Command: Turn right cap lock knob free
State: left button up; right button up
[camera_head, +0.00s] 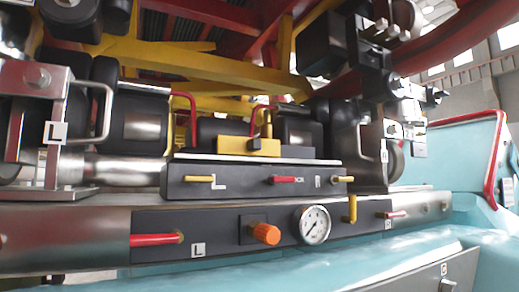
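No part labelled as a cap lock knob can be picked out for certain. An orange knob (265,234) sticks out of the dark lower panel (225,222), left of a round white gauge (315,225). A small red handle (393,214) sits at the panel's right end, above a small R label (388,225). A longer red handle (155,239) is at the left, near an L label (198,249). Neither of my grippers can be made out.
An upper dark panel (245,187) carries yellow handles (198,179) and a red one (285,179). A yellow block (248,146) sits above it. Black machinery (327,45) hangs at upper right. A teal body (330,268) runs along the front. A steel bracket (57,131) stands left.

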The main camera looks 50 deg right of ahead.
aim_at(439, 94)
jog(key=z, duration=2.4)
